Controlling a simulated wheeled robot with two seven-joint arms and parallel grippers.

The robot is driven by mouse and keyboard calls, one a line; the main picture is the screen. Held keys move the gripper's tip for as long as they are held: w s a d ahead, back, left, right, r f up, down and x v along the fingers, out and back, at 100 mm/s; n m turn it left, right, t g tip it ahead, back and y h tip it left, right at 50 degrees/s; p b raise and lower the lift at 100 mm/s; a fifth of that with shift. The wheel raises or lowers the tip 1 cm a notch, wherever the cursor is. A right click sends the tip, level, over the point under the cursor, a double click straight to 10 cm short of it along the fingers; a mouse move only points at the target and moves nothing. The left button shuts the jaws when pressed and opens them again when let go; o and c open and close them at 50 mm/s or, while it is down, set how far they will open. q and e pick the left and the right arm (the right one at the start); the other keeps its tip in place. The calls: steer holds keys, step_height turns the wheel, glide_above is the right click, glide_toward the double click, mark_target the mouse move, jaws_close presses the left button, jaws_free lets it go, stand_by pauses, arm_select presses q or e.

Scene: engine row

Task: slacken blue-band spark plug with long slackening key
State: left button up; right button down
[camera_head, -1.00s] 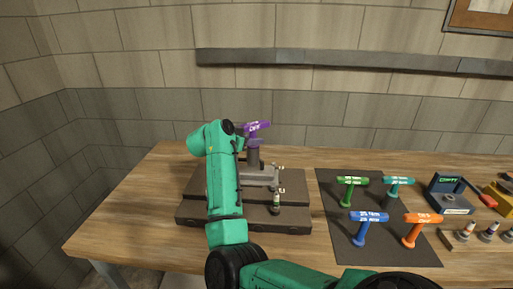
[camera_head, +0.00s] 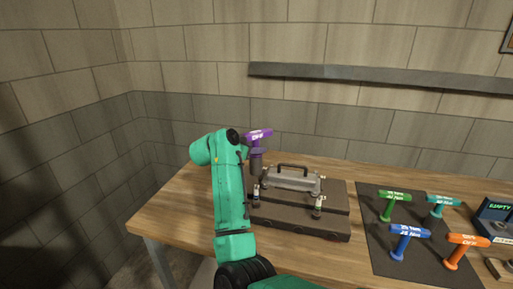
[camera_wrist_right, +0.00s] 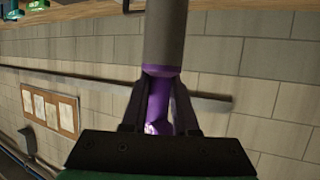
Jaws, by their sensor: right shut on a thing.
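My right gripper (camera_head: 248,152) is shut on the purple T-handled key (camera_head: 259,134), whose handle reads "OFF". In the wrist view the jaws (camera_wrist_right: 160,112) close around the purple part, and the key's thick grey shaft (camera_wrist_right: 165,35) runs out of the top of the picture. In the head view the key is upright at the engine's left side, its lower end apparently above the block. The dark engine block (camera_head: 300,220) carries two visible plugs, a left one (camera_head: 256,196) and a right one (camera_head: 318,206). Their band colours are too small to tell. My left gripper is out of view.
A dark mat (camera_head: 373,232) to the right holds green (camera_head: 395,197), teal (camera_head: 442,200), blue (camera_head: 409,230) and orange (camera_head: 466,240) T-handled keys. A grey cover with a black handle (camera_head: 292,179) sits on the engine. The table's left end is clear.

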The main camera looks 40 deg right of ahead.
mark_target(252, 163)
steer(key=shift+s+f+b, duration=0.1)
steer(key=shift+f+b, duration=0.25)
steer(key=shift+f, duration=0.25)
step_height(252, 163, down, 2)
steer(key=shift+d+f, duration=0.1)
steer(key=shift+d, duration=0.05)
steer(key=shift+f+b, duration=0.3)
steer(key=shift+f, duration=0.65)
steer(key=shift+f+b, duration=0.6)
steer(key=shift+f, duration=2.9)
steer(key=shift+p, duration=0.5)
steer(key=shift+f, duration=0.2)
